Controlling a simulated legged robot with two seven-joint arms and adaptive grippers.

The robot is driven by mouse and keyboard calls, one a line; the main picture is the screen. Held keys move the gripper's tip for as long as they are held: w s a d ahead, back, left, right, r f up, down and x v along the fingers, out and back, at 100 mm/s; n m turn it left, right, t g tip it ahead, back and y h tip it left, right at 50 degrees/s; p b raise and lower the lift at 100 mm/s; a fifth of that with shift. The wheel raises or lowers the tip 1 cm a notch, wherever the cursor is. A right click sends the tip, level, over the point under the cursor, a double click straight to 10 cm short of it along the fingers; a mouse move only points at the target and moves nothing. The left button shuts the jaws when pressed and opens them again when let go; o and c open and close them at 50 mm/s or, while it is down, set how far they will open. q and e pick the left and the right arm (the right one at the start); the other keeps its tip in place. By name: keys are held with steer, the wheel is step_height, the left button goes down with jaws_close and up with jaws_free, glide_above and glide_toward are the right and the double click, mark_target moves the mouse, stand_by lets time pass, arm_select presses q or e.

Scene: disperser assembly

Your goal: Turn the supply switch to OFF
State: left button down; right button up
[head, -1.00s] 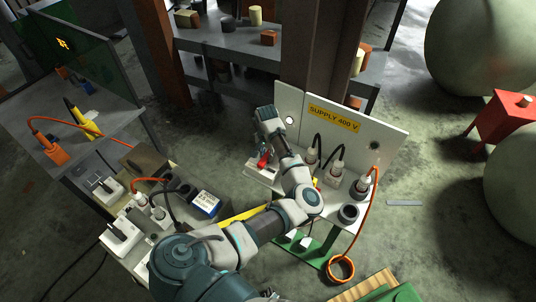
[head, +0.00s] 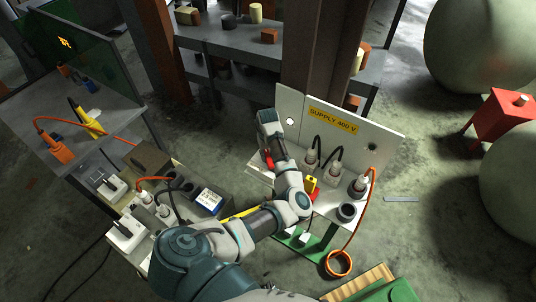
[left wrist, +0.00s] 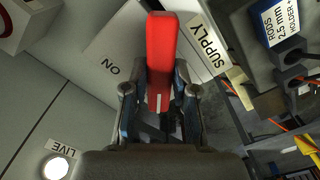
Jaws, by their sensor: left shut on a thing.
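The supply switch has a red handle (left wrist: 161,55) with a white line on it. It stands up from a white plate (left wrist: 105,62) marked ON and SUPPLY in the left wrist view. My left gripper (left wrist: 157,95) is shut on the handle, with one finger on each side. In the head view a bit of the red handle (head: 268,163) shows below my left gripper (head: 268,150), in front of the white SUPPLY 400 V panel (head: 375,138). My forearm and wrist hide most of the switch there. My right gripper is not in view.
Sockets with grey plugs (head: 335,172) and an orange cable (head: 362,222) stand right of the switch. A bench with a blue-labelled box (head: 208,200) and white plugs lies to the left. A lit LIVE lamp (left wrist: 55,167) sits on the panel.

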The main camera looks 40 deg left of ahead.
arm_select(q)
steer(key=n, duration=0.4)
steer(key=shift+s+f, duration=0.1)
steer(key=shift+f, duration=0.05)
steer(key=shift+d+n, duration=0.1)
steer(key=shift+n, duration=2)
steer(key=c, duration=0.9)
jaws_free()
steer(key=r, duration=1.2)
steer(key=shift+w, duration=0.25)
steer(key=shift+f, duration=0.1)
